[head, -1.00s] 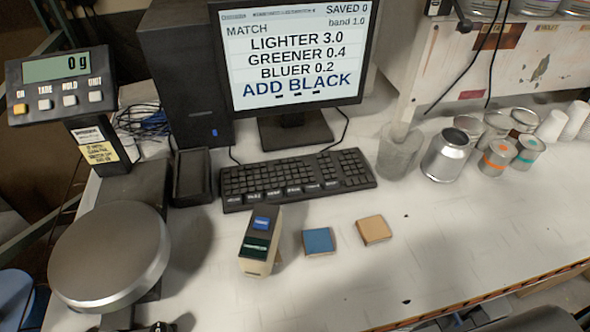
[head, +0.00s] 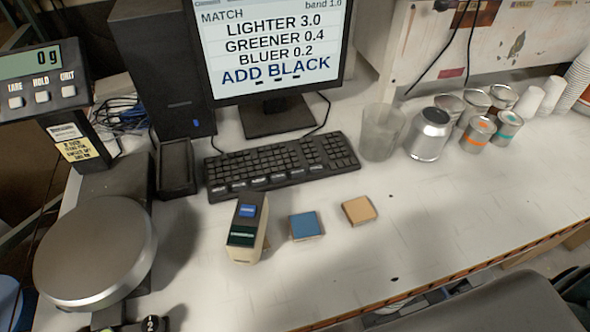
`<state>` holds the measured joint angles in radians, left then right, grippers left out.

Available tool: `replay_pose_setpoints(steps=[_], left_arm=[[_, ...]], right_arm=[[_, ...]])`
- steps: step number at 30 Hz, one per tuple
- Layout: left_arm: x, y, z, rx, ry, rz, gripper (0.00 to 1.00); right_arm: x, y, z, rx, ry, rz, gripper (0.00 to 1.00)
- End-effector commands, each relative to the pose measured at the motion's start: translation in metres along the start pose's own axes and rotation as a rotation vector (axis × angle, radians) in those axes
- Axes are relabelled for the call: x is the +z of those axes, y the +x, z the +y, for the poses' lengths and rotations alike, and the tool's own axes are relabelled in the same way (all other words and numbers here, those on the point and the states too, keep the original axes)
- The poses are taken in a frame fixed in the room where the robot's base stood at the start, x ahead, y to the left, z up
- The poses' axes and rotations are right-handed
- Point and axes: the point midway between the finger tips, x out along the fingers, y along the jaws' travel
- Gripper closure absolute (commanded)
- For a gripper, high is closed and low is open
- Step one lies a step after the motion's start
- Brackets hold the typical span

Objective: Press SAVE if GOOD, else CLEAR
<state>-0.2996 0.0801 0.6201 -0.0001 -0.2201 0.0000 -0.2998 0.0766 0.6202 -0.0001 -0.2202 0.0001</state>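The monitor (head: 268,50) at the back reads MATCH, band 1.0, LIGHTER 3.0, GREENER 0.4, BLUER 0.2 and ADD BLACK. Its top line is cut off by the picture's upper edge. The black keyboard (head: 282,165) lies in front of it. Several keys along its front edge carry pale labels too small to read. A handheld device (head: 247,228) with a blue and a dark green part on top stands in front of the keyboard. A blue sample block (head: 305,225) and a tan sample block (head: 358,210) lie to its right. I cannot make out either gripper.
A scale with a round metal pan (head: 95,250) stands at left; its display (head: 40,75) reads 0 g. A clear beaker (head: 380,133), a metal can (head: 429,135) and several tins stand right of the keyboard. The front right of the counter is clear.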

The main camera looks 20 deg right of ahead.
Motion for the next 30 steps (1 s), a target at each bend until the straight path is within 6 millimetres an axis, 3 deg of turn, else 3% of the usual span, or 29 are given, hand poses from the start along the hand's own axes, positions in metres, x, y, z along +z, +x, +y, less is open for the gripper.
replay_pose_setpoints(steps=[12,13,18,30], left_arm=[[0.0002,0.0000,0.0001,0.000,0.000,0.000,1.00],[0.0002,0.0000,0.0001,0.000,0.000,0.000,1.00],[0.0003,0.0000,0.0001,0.000,0.000,0.000,1.00],[0.0003,0.0000,0.0001,0.000,0.000,0.000,1.00]], right_arm=[[0.0001,0.0000,0.0011,0.001,-0.001,0.000,0.64],[0.0001,0.0000,0.0014,0.001,-0.001,0.000,0.66],[0.0002,0.0000,0.0033,0.003,-0.001,0.000,0.99],[0.0003,0.0000,0.0049,0.005,-0.002,0.000,1.00]])
